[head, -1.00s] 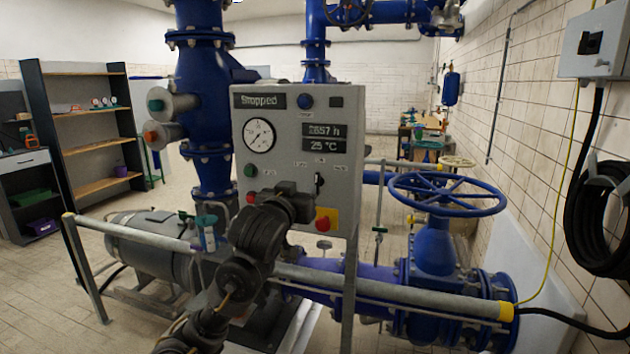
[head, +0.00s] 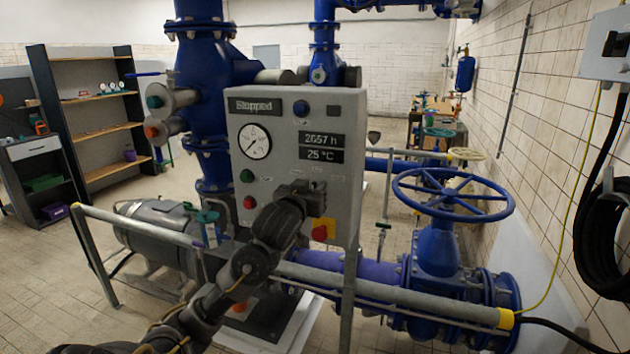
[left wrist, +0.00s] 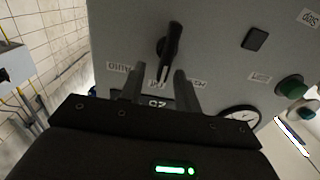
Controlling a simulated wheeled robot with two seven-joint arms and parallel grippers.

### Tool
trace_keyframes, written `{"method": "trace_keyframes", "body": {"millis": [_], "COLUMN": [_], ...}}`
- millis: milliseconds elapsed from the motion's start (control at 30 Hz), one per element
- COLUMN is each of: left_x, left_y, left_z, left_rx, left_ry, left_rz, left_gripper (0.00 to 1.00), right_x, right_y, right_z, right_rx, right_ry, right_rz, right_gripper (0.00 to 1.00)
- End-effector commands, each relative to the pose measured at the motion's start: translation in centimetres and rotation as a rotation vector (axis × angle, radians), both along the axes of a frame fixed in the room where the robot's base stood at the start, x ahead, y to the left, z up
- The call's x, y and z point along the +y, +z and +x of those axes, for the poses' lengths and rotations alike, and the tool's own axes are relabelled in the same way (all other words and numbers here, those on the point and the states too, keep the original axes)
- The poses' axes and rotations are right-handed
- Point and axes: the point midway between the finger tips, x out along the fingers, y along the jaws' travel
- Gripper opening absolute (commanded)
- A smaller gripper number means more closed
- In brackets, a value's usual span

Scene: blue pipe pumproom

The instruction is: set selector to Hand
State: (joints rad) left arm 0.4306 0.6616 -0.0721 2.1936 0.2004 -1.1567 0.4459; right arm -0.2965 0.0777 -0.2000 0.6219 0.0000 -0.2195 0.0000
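The grey control panel (head: 335,190) stands ahead; its display reads "Stopped". In the left wrist view the panel appears upside down, with the black selector (left wrist: 171,38) near the top middle. Its white pointer mark lies toward the middle label, with the AUTO label (left wrist: 118,67) to the picture left and another label to the right. My left gripper (left wrist: 156,78) is open, its two fingers apart, with the selector's pointer end between or just beyond the tips; contact cannot be told. In the head view my left gripper (head: 302,188) hides the selector. My right gripper is not in view.
A red emergency button (head: 320,233) on a yellow plate sits below right of my left gripper. Green (head: 247,176) and red (head: 249,202) buttons are to its left. A grey rail (head: 390,291) crosses in front, and a blue handwheel (head: 453,193) stands at the right.

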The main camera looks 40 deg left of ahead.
Motion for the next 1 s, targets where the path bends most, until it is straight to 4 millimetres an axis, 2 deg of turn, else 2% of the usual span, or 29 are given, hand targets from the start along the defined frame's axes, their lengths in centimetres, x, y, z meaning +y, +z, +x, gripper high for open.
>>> {"method": "trace_keyframes", "body": {"millis": [233, 400, 500, 767, 1000], "left_x": [0.2, 0.1, 0.1, 0.0, 0.3], "left_y": [0.0, 0.0, 0.0, 0.1, 0.4], "left_z": [-0.1, 0.0, 0.0, 0.0, -0.1], "left_rx": [0.000, 0.000, 0.000, -0.004, -0.034], "left_ry": [0.002, 0.001, 0.001, 0.000, 0.000], "left_rz": [0.001, 0.000, 0.000, -0.014, -0.112], "left_gripper": [0.31, 0.09, 0.00, 0.00, 0.00], "right_x": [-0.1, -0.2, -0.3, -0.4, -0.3], "right_y": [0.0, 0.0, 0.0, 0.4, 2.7], "right_z": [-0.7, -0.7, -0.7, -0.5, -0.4], "right_rx": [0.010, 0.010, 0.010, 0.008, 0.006], "right_ry": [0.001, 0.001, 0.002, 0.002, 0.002], "right_rz": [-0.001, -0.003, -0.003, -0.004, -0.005], "right_gripper": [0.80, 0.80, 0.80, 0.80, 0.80]}}
